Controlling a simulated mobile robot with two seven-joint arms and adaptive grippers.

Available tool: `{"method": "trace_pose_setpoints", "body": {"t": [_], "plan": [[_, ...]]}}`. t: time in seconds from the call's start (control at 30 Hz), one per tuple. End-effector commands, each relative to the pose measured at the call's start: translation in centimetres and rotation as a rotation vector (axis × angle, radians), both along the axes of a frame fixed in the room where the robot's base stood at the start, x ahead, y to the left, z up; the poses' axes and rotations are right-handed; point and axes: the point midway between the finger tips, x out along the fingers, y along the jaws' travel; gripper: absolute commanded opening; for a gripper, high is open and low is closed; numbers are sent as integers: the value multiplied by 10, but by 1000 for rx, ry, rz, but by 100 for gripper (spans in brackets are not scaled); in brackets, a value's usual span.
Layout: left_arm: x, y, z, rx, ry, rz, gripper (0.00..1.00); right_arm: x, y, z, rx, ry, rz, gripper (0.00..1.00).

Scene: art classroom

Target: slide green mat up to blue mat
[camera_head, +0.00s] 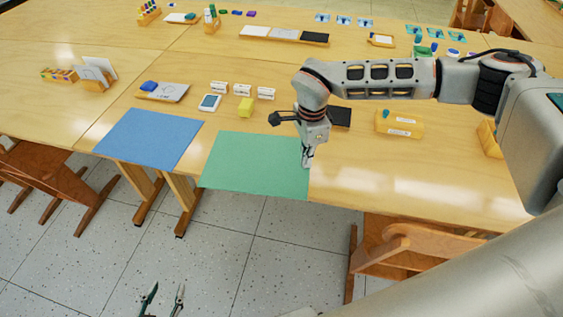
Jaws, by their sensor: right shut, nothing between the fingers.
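The green mat (253,165) lies flat near the front edge of the wooden table, with a narrow strip of table between it and the blue mat (150,138) on its left. My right gripper (306,163) points down at the green mat's right edge, shut and empty; I cannot tell whether its fingertips touch the mat. It hides a little of the mat's right side. My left gripper (163,300) is at the bottom of the view, above the floor and away from the table, with its two fingers spread apart and nothing between them.
A yellow box (399,123) stands right. Chairs (405,248) are at the front edge.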

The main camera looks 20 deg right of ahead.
Motion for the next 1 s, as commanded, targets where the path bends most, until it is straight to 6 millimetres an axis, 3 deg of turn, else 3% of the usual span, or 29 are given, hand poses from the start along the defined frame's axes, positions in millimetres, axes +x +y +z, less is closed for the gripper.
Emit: {"method": "trace_pose_setpoints", "body": {"t": [0.57,1.0], "plan": [[10,0,7,0,-19,0,40,4,7,-1,0,0,0,0],[6,0,5,0,-12,0,40,6,12,-1,1,0,1,0]]}}
